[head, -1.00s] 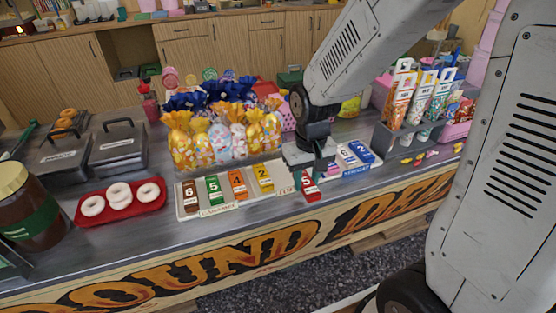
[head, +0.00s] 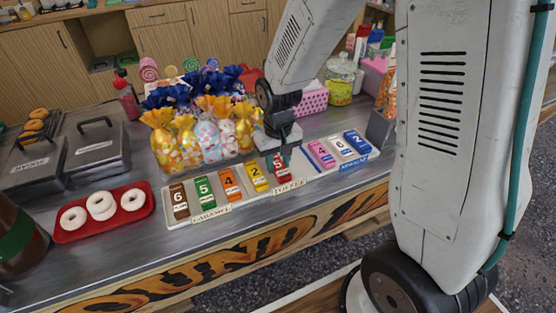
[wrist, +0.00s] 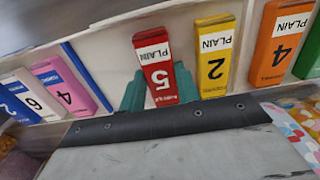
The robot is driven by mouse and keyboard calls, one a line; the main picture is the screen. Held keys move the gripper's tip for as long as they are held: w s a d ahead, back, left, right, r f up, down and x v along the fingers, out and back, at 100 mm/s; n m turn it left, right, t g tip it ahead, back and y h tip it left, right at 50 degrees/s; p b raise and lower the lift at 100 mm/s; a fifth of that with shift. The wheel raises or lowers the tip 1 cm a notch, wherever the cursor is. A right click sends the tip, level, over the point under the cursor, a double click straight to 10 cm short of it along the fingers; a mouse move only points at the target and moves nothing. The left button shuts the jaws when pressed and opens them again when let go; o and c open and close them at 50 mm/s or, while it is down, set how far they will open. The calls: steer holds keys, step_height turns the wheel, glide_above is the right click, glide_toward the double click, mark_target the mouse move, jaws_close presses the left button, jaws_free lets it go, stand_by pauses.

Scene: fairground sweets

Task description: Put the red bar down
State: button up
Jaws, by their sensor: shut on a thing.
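The red bar (head: 281,170), marked 5, is between the teal fingers of my gripper (head: 286,157). In the wrist view the red bar (wrist: 159,72) has a finger on either side of my gripper (wrist: 158,92), which is shut on it. The bar is at the pale tray (head: 235,203), by the toffee label (head: 290,186), right of the yellow bar (head: 256,177) and left of the pink bar (head: 320,153). It is roughly in line with the row. I cannot tell whether it touches the tray floor.
Brown (head: 180,200), green (head: 204,191) and orange (head: 229,184) bars lie left of the yellow one. White (head: 338,148) and blue (head: 356,143) bars lie at right. Wrapped sweet bags (head: 208,140) stand close behind. A red tray (head: 70,237) of white rings is at left.

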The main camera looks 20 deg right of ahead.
mark_target(278, 165)
steer(key=shift+f, duration=0.1)
steer(key=o, duration=1)
step_height(278, 165, up, 11)
steer(key=s+d+r, duration=0.1)
steer(key=s+r, duration=0.2)
steer(key=s, duration=0.4)
steer(key=s+d+r, duration=0.1)
steer(key=s+r, duration=0.3)
steer(key=s, duration=0.3)
steer(key=s+d+r+t, duration=0.1)
steer(key=s+r, duration=0.3)
steer(key=s, duration=0.4)
